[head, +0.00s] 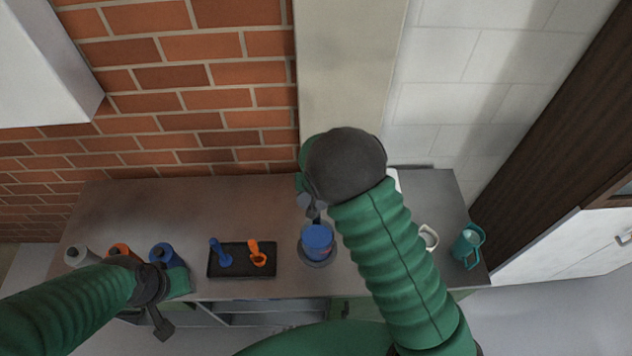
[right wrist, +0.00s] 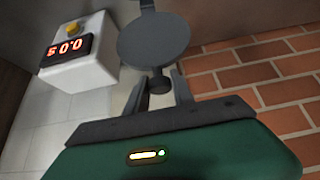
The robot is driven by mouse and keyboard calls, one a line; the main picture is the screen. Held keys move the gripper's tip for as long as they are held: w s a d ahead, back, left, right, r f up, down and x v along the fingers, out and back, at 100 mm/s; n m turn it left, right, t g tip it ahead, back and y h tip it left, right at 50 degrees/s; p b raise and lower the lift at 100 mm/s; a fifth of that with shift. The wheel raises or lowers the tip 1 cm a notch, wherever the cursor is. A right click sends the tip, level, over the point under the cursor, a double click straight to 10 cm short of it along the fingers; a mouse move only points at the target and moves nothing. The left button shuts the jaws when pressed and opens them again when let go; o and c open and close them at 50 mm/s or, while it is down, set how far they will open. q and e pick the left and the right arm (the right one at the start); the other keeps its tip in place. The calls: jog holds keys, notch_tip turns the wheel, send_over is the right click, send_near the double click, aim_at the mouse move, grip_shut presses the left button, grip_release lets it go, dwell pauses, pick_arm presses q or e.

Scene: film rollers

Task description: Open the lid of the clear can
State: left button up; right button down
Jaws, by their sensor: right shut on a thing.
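The clear can with blue in it (head: 318,242) stands upright near the middle of the counter. My right gripper (head: 312,208) is just behind and above it. In the right wrist view the gripper (right wrist: 158,88) is shut on the small knob of a dark grey round disc (right wrist: 154,40), which looks like the can's lid. No blue can shows around the disc there. The gap between lid and can is hard to judge from the head view. My left gripper (head: 160,322) is at the left front of the counter; its finger opening is unclear.
A black tray (head: 242,274) holds a blue and an orange tool left of the can. Several bottles (head: 163,254) stand at the left. A white timer (right wrist: 78,58) is behind.

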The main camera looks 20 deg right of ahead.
pick_arm(q)
jog(key=shift+w+d, duration=0.15)
jog(key=shift+w, duration=0.2)
pick_arm(e)
jog(key=shift+w+d, duration=0.2)
jog(key=shift+w, duration=0.35)
jog(key=c, duration=1.4)
grip_release()
pick_arm(q)
jog(key=shift+w, duration=0.2)
pick_arm(e)
jog(key=shift+o, duration=1.4)
jog(key=shift+w+f, duration=0.1)
jog(key=shift+f, duration=0.05)
jog(key=shift+a, duration=0.1)
pick_arm(q)
jog(key=p+v, duration=0.3)
jog(key=shift+w, duration=0.2)
pick_arm(e)
jog(key=v, duration=1.7)
